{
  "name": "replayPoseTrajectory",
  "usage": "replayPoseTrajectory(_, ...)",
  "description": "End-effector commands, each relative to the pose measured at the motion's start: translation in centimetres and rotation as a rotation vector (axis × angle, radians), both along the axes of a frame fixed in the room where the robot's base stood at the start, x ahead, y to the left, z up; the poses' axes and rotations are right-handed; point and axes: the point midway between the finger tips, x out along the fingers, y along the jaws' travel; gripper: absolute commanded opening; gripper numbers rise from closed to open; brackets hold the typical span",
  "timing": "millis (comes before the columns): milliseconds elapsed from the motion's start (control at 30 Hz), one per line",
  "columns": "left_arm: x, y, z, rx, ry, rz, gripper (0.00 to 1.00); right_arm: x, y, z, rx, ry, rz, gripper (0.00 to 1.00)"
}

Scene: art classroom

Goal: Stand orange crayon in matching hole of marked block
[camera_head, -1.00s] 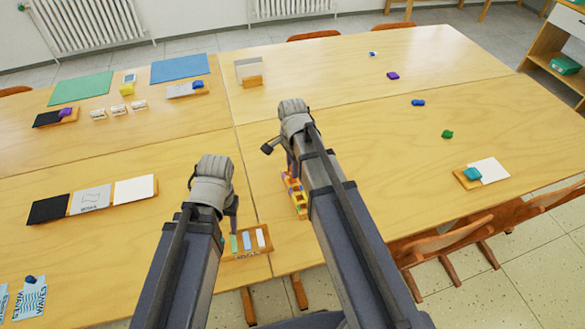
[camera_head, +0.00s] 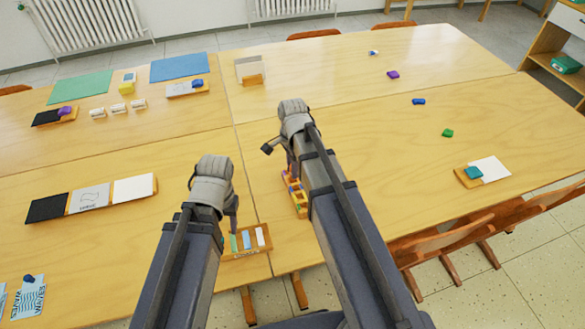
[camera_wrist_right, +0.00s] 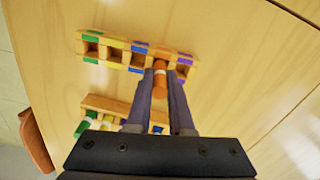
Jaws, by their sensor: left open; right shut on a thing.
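The marked block (camera_wrist_right: 117,51) is a wooden row of square holes with green, yellow, blue and purple marks in the right wrist view. In the head view the block (camera_head: 299,207) is partly hidden by my right arm. My right gripper (camera_wrist_right: 161,83) is shut on the orange crayon (camera_wrist_right: 160,80), which has a pale band. The crayon overlaps the block between the blue and purple marks; I cannot tell whether its end is inside a hole. My left gripper (camera_head: 234,226) is open above a small wooden rack (camera_head: 258,251) with green, blue and white pieces.
A second wooden piece (camera_wrist_right: 120,104) with green and white items lies nearer my wrist. A board with black, grey and white cards (camera_head: 90,199) lies at left. Small coloured objects, including a green one (camera_head: 447,133), are scattered at right. Table between is clear.

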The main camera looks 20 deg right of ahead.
Motion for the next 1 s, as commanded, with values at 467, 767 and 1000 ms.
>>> replayPoseTrajectory(467,0.00,0.00,-0.32,0.000,0.000,0.000,0.50,0.00,0.00,-0.33,0.000,0.000,0.000,0.00)
replayPoseTrajectory(767,0.00,0.00,-0.83,0.000,0.000,0.000,0.50,0.00,0.00,-0.83,0.000,0.000,0.000,0.00)
replayPoseTrajectory(1000,0.00,-0.01,-0.80,0.000,0.000,0.000,0.50,0.00,0.00,-0.79,0.000,0.000,0.000,0.00)
